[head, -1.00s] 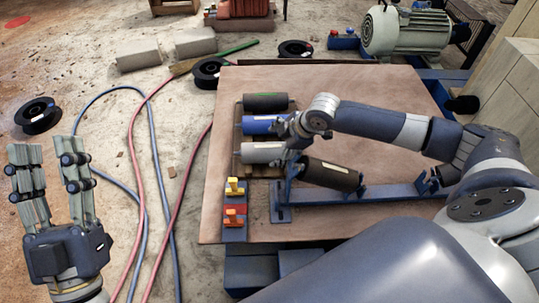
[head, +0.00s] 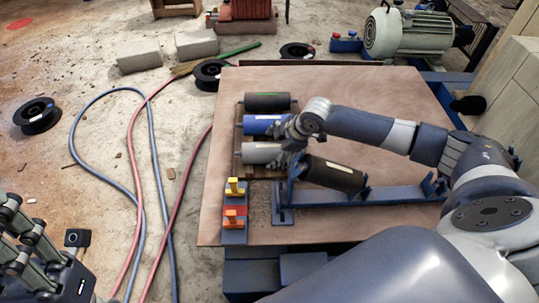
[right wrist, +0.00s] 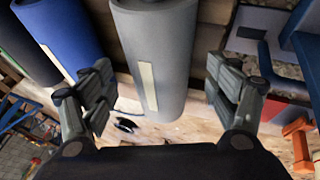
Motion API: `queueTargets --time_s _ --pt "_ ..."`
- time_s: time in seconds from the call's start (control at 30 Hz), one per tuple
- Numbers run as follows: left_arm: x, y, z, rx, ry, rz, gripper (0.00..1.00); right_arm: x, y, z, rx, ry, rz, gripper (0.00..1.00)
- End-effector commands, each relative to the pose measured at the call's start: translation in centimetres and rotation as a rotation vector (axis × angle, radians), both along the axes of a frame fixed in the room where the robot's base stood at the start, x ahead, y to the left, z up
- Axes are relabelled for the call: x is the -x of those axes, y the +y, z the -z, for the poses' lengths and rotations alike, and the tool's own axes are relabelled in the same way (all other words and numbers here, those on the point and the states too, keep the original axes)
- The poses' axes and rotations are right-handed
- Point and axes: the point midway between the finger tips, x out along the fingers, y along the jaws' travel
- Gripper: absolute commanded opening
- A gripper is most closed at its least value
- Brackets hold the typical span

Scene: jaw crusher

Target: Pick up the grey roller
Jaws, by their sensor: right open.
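The grey roller (head: 258,153) lies on a wooden rack on the plywood board, nearest of three rollers there. In the right wrist view the grey roller (right wrist: 162,55) has a pale label and lies between my open fingers, with gaps on both sides. My right gripper (head: 286,143) is at the roller's right end and hides that end in the head view; its fingers show in the right wrist view (right wrist: 165,95). My left gripper (head: 30,240) is at the lower left, partly cut off, with its fingers apart and nothing in them.
Another dark roller (head: 332,173) sits on a blue bracket frame (head: 385,195). A block with yellow and red handles (head: 235,212) stands nearby. Hoses lie left.

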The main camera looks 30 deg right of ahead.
Motion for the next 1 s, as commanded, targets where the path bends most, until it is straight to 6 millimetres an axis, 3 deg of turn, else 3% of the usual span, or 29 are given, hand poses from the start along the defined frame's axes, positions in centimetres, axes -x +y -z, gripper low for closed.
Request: queueTargets --time_s 0.1,0.43,0.77,1.0 --pt "-0.16 -0.05 1.17 -0.002 0.008 0.0 0.4 -0.72 0.43 1.61 -0.002 -0.001 -0.001 0.81" --pt "-0.2 -0.06 1.16 -0.003 0.009 -0.001 0.4 -0.9 0.49 1.79 0.0 0.0 -0.001 0.79" --pt "-0.22 -0.08 1.19 -0.003 0.01 0.0 0.4 -0.89 0.49 1.81 0.0 0.0 -0.001 0.04" --pt "-0.23 -0.08 1.15 -0.004 0.011 0.0 0.4 -1.08 0.54 1.47 -0.002 -0.007 -0.002 0.02"
